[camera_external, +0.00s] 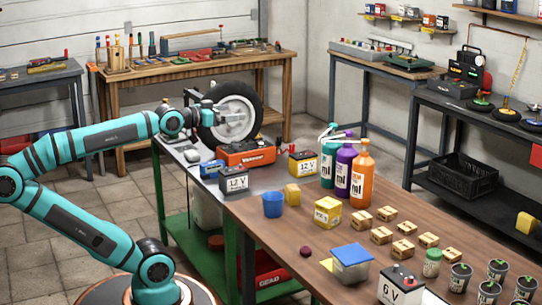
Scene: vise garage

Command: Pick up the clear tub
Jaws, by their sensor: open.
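The clear tub (350,268) with a blue lid stands on the near part of the wooden-topped table, towards its left edge. It looks upright and see-through grey below the lid. My gripper (208,118) is in the air at the far end of the table, well behind and to the left of the tub. It is open and shows against a dark wheel, apart from the tub. Its fingers are small in this view, and I cannot tell whether they come near the wheel.
A white 6V battery (401,286) stands close to the tub's right. A yellow box (327,212), a blue cup (273,204) and several small cartons (381,235) stand behind it. Tall bottles (361,175) rise farther back. Bare wood (265,240) lies to the tub's left.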

